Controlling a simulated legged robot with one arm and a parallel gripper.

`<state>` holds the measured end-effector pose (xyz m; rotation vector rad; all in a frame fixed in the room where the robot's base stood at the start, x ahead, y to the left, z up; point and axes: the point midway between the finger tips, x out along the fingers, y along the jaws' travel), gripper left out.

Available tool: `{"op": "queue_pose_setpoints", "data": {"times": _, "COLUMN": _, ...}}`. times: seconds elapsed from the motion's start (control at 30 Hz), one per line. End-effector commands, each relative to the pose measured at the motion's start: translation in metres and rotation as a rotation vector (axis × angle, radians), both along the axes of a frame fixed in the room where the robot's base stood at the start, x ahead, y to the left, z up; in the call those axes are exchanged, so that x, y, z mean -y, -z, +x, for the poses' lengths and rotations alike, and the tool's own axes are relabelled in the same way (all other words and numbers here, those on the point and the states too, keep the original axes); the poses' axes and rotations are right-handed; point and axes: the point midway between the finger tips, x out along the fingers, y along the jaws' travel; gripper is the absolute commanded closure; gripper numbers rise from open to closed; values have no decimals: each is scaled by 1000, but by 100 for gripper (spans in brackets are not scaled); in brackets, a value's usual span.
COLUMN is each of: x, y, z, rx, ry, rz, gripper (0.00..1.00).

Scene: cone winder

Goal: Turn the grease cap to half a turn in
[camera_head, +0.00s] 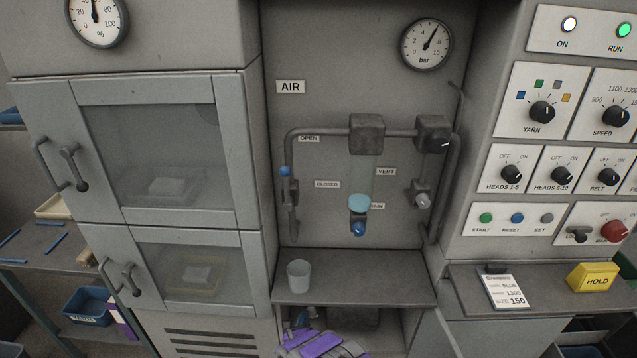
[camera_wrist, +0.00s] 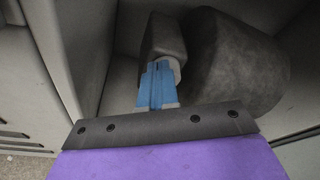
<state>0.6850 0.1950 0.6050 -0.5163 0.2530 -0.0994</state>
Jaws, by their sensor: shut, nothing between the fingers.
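My gripper (camera_wrist: 157,66) is shut and empty, its blue fingers together in the wrist view. The fingertips are in front of a grey block-shaped part. A pale round piece (camera_wrist: 176,68) shows just behind and right of the fingers. It may be the grease cap, but I cannot tell, and the fingers hide part of it. I cannot tell whether the fingers touch it. In the head view my gripper (camera_head: 302,319) reaches into the open bay under the shelf. No grease cap or turn mark is clear there.
A large dark rounded housing (camera_wrist: 238,65) stands close right of the fingers, with a bay wall (camera_wrist: 75,45) at left. Above the bay are a shelf (camera_head: 350,272) with a clear cup (camera_head: 298,275) and air pipes (camera_head: 300,165). A control panel (camera_head: 545,170) is at right.

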Motion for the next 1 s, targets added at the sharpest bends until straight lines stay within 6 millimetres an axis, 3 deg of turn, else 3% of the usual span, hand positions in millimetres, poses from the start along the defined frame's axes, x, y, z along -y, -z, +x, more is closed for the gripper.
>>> {"op": "queue_pose_setpoints", "data": {"times": 0.3, "x": -1, "y": 0, "z": 16, "rx": 1, "ry": 0, "rz": -1, "gripper": 100}}
{"op": "queue_pose_setpoints", "data": {"times": 1.0, "x": 2, "y": -4, "z": 23, "rx": 17, "ry": 3, "rz": 1, "gripper": 100}}
